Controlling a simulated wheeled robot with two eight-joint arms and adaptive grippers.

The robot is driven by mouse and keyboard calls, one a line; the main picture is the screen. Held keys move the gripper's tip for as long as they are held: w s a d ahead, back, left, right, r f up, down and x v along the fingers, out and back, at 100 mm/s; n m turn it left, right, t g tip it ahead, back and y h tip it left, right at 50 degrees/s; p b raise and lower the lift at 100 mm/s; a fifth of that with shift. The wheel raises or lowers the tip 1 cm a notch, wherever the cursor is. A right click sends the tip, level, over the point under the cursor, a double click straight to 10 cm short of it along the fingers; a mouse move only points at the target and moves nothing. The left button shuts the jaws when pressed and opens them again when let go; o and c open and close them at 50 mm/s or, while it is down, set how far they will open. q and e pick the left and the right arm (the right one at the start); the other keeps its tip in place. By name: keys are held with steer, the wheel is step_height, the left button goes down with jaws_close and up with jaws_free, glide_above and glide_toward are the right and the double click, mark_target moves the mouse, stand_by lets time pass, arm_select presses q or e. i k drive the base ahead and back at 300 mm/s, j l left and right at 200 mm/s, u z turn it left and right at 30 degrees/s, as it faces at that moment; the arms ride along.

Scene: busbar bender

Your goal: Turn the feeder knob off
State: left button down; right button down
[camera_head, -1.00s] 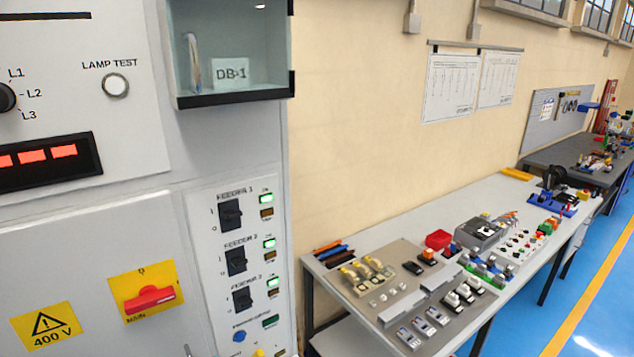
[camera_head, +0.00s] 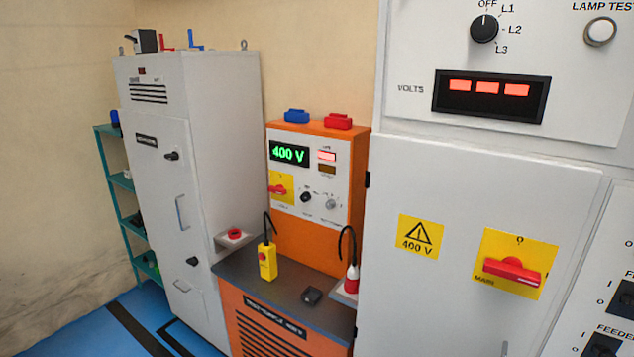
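Two black feeder switches show at the right edge of the head view, on the white panel. The upper feeder switch (camera_head: 622,299) is cut by the right edge, with I and O marks to its left. The lower feeder switch (camera_head: 602,346) is cut by the bottom edge, under a partly visible FEEDER label. Their exact settings are hard to read. An orange unit (camera_head: 291,245) on the left carries a black knob (camera_head: 306,197) and a grey knob (camera_head: 331,204); their labels are too small to read. Neither of my grippers is in view.
The white switchboard holds a red main handle (camera_head: 512,270) on a yellow plate, a voltage selector (camera_head: 484,28) and a red display (camera_head: 490,96). A yellow pendant (camera_head: 267,261) stands on the orange unit's dark shelf. A tall grey cabinet (camera_head: 165,190) and green rack (camera_head: 121,181) stand left.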

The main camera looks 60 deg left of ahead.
mark_target(330, 204)
steer(key=u, duration=2.3)
